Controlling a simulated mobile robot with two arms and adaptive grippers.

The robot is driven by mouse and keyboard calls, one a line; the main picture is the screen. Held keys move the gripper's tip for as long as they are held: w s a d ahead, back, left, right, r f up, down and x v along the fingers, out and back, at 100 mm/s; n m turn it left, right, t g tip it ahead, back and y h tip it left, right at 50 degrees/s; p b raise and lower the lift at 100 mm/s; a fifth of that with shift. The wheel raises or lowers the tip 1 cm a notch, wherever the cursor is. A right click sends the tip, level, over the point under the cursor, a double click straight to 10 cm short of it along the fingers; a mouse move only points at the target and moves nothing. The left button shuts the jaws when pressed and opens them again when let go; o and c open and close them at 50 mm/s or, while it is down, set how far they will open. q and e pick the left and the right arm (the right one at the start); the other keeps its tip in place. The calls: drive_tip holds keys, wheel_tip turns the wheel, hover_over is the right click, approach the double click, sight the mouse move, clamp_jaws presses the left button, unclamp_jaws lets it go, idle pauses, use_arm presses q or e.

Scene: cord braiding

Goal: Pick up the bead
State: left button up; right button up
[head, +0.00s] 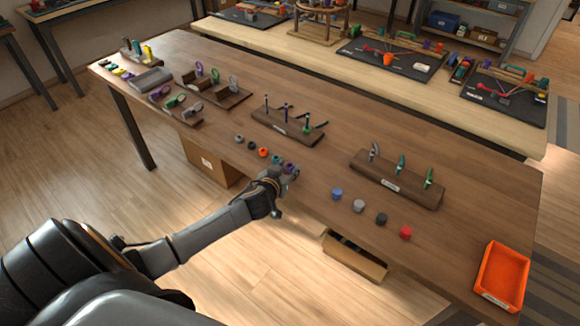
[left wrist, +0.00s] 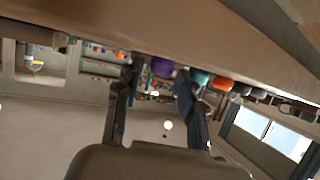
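Several small beads lie in a row near the front edge of the wooden table. In the head view these include an orange bead (head: 263,152) and a teal bead (head: 276,160). My left gripper (head: 285,178) is low at the table's front edge, at the right end of this row. In the left wrist view, which is upside down, the left fingers (left wrist: 157,98) are apart. A purple bead (left wrist: 161,67) shows in the gap between them, near the tips; I cannot tell whether they touch it. The teal bead (left wrist: 200,78) is just beside one finger. My right gripper is not in view.
A peg stand (head: 288,128) is behind the beads. Larger blue, grey, black and red (head: 405,233) pieces lie to the right before a second stand (head: 395,185). An orange tray (head: 503,275) sits at the right corner. Clear tabletop lies between the stands.

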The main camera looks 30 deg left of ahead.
use_arm(q)
drive_tip(key=shift+w+a+f, duration=0.15)
drive_tip(key=shift+w+f, duration=0.1)
drive_tip(key=shift+w, duration=0.35)
drive_tip(key=shift+c, duration=0.4)
drive_tip(key=c, duration=0.4)
drive_tip(key=shift+r, duration=0.6)
drive_tip(key=s+d+r, duration=0.1)
drive_tip(key=s+r, duration=0.3)
drive_tip(key=s+d+r, duration=0.1)
drive_tip(key=s+r, duration=0.3)
drive_tip(key=s, duration=0.1)
drive_tip(key=s+d+r+b, duration=0.1)
drive_tip(key=s+r, duration=0.3)
drive_tip(key=shift+s+d, duration=0.15)
drive_tip(key=shift+s, duration=0.25)
